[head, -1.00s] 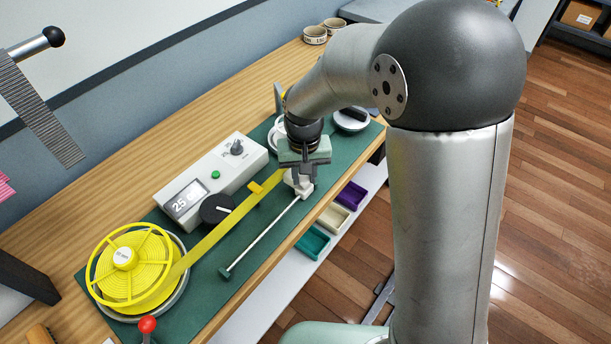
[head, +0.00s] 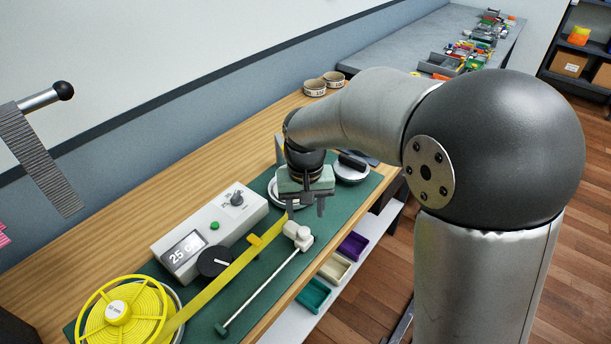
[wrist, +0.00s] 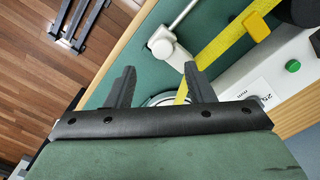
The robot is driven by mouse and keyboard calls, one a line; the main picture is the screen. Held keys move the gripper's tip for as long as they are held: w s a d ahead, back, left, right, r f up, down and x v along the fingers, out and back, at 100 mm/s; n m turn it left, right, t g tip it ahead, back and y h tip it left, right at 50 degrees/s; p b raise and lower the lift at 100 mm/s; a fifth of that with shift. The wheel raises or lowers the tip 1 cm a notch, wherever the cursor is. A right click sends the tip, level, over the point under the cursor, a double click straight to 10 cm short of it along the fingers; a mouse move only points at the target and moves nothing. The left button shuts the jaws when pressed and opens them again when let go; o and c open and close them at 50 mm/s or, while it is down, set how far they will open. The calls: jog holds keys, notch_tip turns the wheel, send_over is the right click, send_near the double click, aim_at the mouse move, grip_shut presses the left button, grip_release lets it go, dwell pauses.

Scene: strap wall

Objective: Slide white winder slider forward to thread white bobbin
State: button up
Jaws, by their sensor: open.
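The white winder slider (head: 298,236) sits at the upper right end of a thin white rod on the green mat. It also shows in the wrist view (wrist: 163,44). My gripper (head: 305,212) is open and empty, above and just behind the slider. In the wrist view my two fingers (wrist: 157,80) stand apart with the slider beyond their tips. A white round part (head: 284,193), possibly the white bobbin, is partly hidden behind my gripper. A yellow strap (head: 227,275) runs from the yellow reel (head: 120,312) toward the area under my gripper.
A white control box (head: 212,232) with a display and a black knob (head: 215,262) stands left of the strap. Small teal, cream and purple trays (head: 314,295) sit below the bench's front edge. A grey disc with a black handle (head: 351,168) lies behind my gripper.

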notch_tip(320, 180, up, 11)
jog(key=shift+r, duration=0.2)
dwell(0.4)
jog(key=s+d+f+m, duration=0.1)
jog(key=s+d+f, duration=0.4)
jog(key=s+d, duration=0.4)
jog(key=s+d+f+m, duration=0.1)
jog(key=s+d+f, duration=0.3)
jog(key=s+d, duration=0.5)
jog(key=shift+s+d+f+t, duration=0.15)
jog(key=shift+d+f+t, duration=0.2)
jog(key=shift+d, duration=0.2)
